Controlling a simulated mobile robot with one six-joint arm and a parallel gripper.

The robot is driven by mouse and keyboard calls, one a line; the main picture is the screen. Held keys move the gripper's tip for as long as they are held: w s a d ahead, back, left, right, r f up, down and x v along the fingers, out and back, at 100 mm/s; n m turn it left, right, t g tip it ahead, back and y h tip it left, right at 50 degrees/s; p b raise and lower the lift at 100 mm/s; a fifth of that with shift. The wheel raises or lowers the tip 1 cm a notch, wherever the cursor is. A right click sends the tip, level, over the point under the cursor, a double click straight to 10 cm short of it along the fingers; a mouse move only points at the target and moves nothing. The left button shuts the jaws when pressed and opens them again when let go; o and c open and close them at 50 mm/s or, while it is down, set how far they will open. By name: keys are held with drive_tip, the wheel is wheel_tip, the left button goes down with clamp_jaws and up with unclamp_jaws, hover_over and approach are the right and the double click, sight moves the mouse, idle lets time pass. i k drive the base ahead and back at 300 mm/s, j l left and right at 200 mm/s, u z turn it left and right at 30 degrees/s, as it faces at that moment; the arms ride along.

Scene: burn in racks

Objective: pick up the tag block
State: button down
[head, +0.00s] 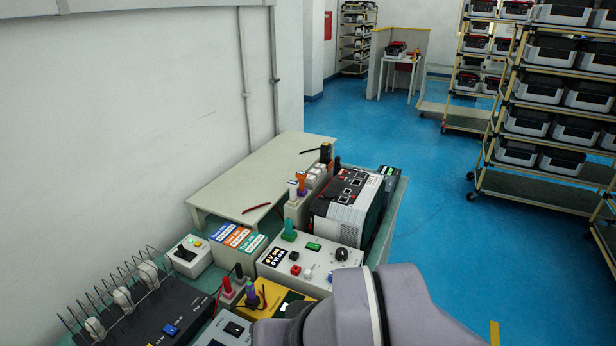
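A grey block with blue, orange and teal labels (237,238) sits on the bench, between a white switch box and a white control panel. It looks like the tag block, but the label text is too small to read for certain. It appears upright and nothing grips it. A grey-purple link of my arm rises at the bottom centre and right and covers part of the bench front. My gripper is not in view.
A white switch box (189,256) stands left of the labelled block and a white control panel (310,262) right of it. A dark unit with wire coils (130,310) is at the front left. A beige table (262,178) lies behind. Blue floor (420,160) is clear towards the racks.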

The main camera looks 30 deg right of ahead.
sight(314, 172)
drive_tip(key=l+z, duration=0.1)
drive_tip(key=l, duration=0.25)
drive_tip(key=i+l+z, duration=0.1)
drive_tip(key=l, duration=0.2)
drive_tip(key=i+l+z, duration=0.1)
drive_tip(key=l, duration=0.25)
drive_tip(key=i+l+u, duration=0.35)
drive_tip(key=i+l, duration=0.15)
drive_tip(key=l, duration=0.25)
drive_tip(key=i+l+u, duration=0.15)
drive_tip(key=l, duration=0.3)
drive_tip(key=i, duration=0.05)
